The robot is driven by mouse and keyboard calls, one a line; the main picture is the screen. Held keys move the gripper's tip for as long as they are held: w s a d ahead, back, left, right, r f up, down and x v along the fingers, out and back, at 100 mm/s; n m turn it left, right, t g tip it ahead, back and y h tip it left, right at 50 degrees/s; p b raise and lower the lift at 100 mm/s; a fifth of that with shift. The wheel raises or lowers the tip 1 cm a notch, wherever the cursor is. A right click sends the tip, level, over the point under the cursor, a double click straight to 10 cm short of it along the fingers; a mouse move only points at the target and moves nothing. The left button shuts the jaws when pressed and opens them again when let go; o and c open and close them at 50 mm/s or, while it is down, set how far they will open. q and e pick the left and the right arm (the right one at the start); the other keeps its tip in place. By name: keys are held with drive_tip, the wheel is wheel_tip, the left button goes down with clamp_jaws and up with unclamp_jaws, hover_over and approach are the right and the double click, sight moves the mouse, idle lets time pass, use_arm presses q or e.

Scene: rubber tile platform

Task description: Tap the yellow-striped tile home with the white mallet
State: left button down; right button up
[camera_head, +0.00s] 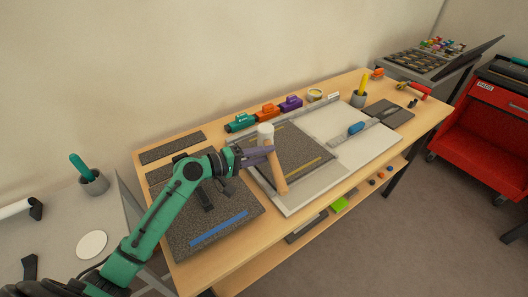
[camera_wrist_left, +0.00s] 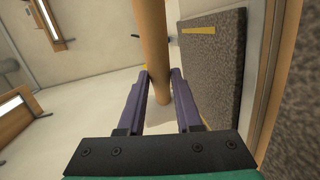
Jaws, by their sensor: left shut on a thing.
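The white mallet has a pale head (camera_head: 265,130) and a wooden handle (camera_head: 277,175), head uppermost in the head view. My left gripper (camera_head: 269,153) is shut on the handle just below the head. In the left wrist view the handle (camera_wrist_left: 153,40) passes between the purple fingertips (camera_wrist_left: 160,74). The yellow-striped tile (camera_head: 304,148), dark grey and speckled, lies on the pale board behind and right of the handle; the handle and gripper hide part of its left side. It also shows in the left wrist view (camera_wrist_left: 211,75). Whether it sits flush is unclear. My right gripper is out of view.
A blue-striped dark tile (camera_head: 185,238) lies at the table's front left. Teal (camera_head: 240,122), orange (camera_head: 269,110) and purple (camera_head: 291,103) tools line the back. A blue-handled tool (camera_head: 356,128) lies on the pale board (camera_head: 375,143). A cup (camera_head: 358,100) holds a yellow item.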

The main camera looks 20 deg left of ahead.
use_arm(q)
drive_tip(key=shift+r, duration=0.2)
wheel_tip(320, 180, down, 7)
drive_tip(key=b, duration=0.5)
drive_tip(key=shift+b, duration=0.3)
wheel_tip(320, 180, up, 7)
drive_tip(key=p, duration=0.6)
drive_tip(key=shift+f, duration=0.15)
drive_tip(key=c, duration=1.3)
unclamp_jaws()
drive_tip(key=shift+s, duration=0.1)
drive_tip(key=shift+f, duration=0.1)
clamp_jaws()
